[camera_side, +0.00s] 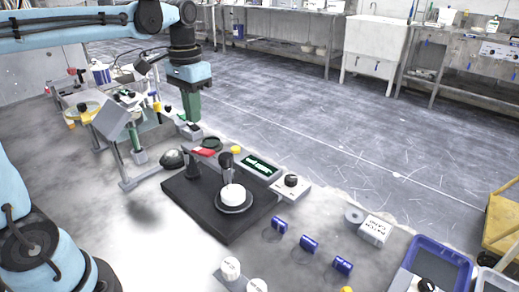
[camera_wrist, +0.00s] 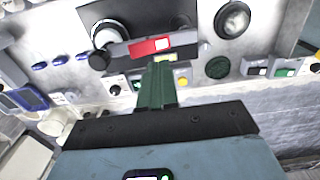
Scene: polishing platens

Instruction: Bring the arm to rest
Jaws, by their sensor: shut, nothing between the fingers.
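My gripper (camera_side: 193,119) hangs from my blue wrist in the upper left of the side view, fingers pointing down. Its green fingers are together with nothing between them. They also show shut in the wrist view (camera_wrist: 158,66). In the side view they are in front of the back part of the bench, above and behind the black polishing base (camera_side: 185,200). A white round piece (camera_side: 233,194) sits on the base. The wrist view shows a red-and-white piece (camera_wrist: 148,46) just beyond the fingertips. I cannot tell the exact gap between fingers and bench.
A control box with a green display (camera_side: 260,166) stands behind the base. A dark dome (camera_side: 172,158) and a grey tilted box (camera_side: 111,119) are to its left. Several blue cylinders (camera_side: 309,243), white pots (camera_side: 230,268) and a blue tray (camera_side: 447,258) lie toward the front right.

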